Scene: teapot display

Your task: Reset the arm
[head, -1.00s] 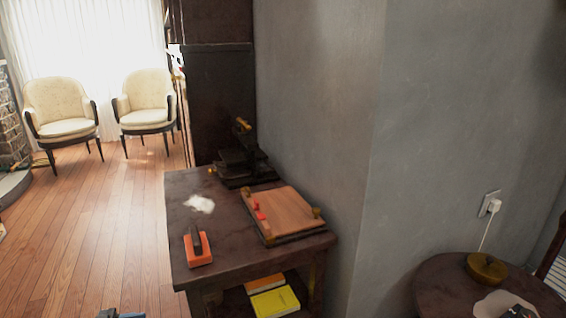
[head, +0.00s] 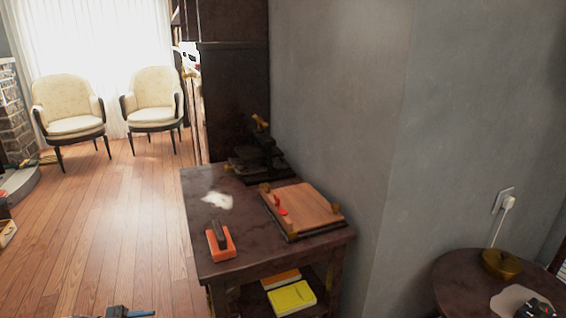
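A small blue-grey and dark piece at the bottom left edge of the head view looks like part of my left gripper (head: 118,312). The frame cuts most of it off, so I cannot tell whether it is open or shut. It appears over the wooden floor, apart from the side table. I see nothing held in the part that shows. My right gripper and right arm are not in view.
A dark side table (head: 205,262) bears an orange-based block (head: 221,243), a wooden board press (head: 305,206) and a dark device (head: 260,150). Books (head: 292,298) lie below. A round table (head: 455,282) stands right. The wooden floor (head: 110,220) at left is clear.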

